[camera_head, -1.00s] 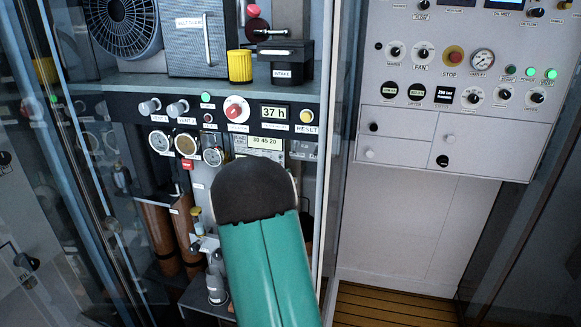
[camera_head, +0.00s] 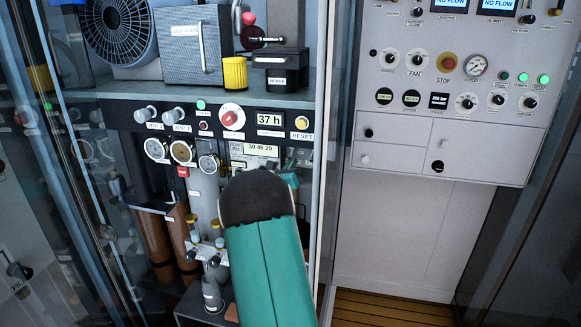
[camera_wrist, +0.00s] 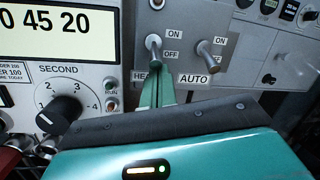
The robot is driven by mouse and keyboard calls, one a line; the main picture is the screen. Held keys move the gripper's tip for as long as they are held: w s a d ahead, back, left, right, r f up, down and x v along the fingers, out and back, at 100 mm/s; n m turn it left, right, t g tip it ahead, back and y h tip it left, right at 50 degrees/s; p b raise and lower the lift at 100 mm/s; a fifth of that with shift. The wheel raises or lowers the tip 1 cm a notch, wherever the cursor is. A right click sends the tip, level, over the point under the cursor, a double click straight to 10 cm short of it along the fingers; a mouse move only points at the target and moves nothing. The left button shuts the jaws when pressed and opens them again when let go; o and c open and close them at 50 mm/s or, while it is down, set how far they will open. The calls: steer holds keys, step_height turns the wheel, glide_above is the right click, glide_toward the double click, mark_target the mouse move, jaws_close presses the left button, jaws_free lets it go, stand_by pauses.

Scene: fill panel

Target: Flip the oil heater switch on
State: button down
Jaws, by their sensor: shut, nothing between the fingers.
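In the wrist view, the left toggle switch (camera_wrist: 154,46) sits on a grey panel with ON and OFF labels beside it. The label under it starts with "HE"; my fingers cover the rest. My gripper (camera_wrist: 157,72) is shut and empty, its teal fingertips right below and close to this lever. I cannot tell whether they touch, nor clearly which way the lever is set. A second toggle switch (camera_wrist: 212,48), above an AUTO label, stands to the right. In the head view my arm hides the switches and most of my gripper.
Left of the switches are a black SECOND dial (camera_wrist: 60,112) and a display (camera_wrist: 55,30). In the head view, a shelf (camera_head: 200,98) with a yellow cup (camera_head: 235,73) juts out above. A white control panel (camera_head: 455,100) hangs to the right. Gauges and bottles crowd the left.

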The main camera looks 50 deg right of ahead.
steer(key=shift+s+a+r+y, duration=0.15)
steer(key=shift+r+y, duration=0.15)
steer(key=shift+y, duration=0.3)
steer(key=shift+s+a+r+g+y, duration=0.1)
steer(key=shift+a+r+g+y, duration=0.25)
steer(key=shift+r, duration=0.3)
steer(key=shift+s+a+r+g+y, duration=0.1)
steer(key=shift+r+y, duration=0.35)
steer(key=shift+r, duration=0.15)
steer(key=shift+w, duration=0.1)
steer(key=shift+f, duration=0.1)
glide_toward(290, 158)
steer(key=v, duration=0.5)
steer(key=shift+s+a+r, duration=0.15)
steer(key=shift+s+r, duration=0.3)
